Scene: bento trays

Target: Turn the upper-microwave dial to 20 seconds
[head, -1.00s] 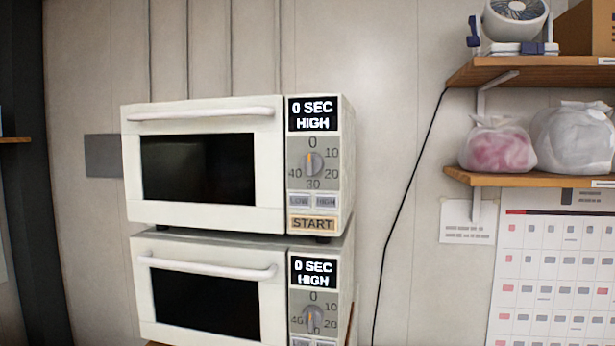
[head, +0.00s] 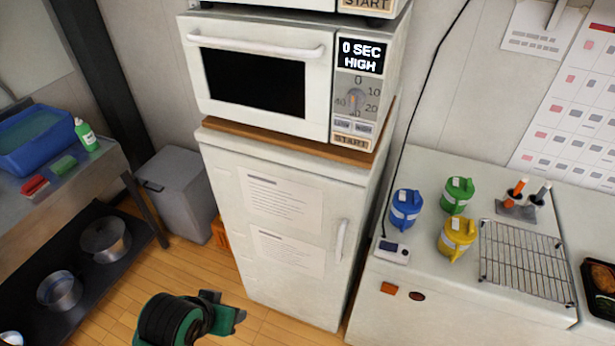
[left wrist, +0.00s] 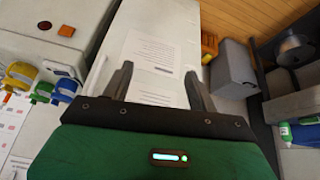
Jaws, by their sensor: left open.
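In the head view only the bottom edge of the upper microwave (head: 345,5) shows, with part of its START button (head: 366,4); its dial and display are out of view. The lower microwave (head: 200,107) stands below it, closed. Its display (head: 360,55) reads 0 SEC HIGH and its dial (head: 355,101) points near 0. My left gripper (head: 240,317) is low in front of the white fridge, well below both microwaves. In the left wrist view its two fingers (left wrist: 157,88) are apart with nothing between them. My right gripper is not in view.
The white fridge (head: 270,165) carries the microwaves. On the right, a white counter (head: 400,295) holds blue, green and yellow containers and a wire rack (head: 525,262). A grey bin (head: 180,192) and a sink table (head: 105,185) stand left. The floor before the fridge is open.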

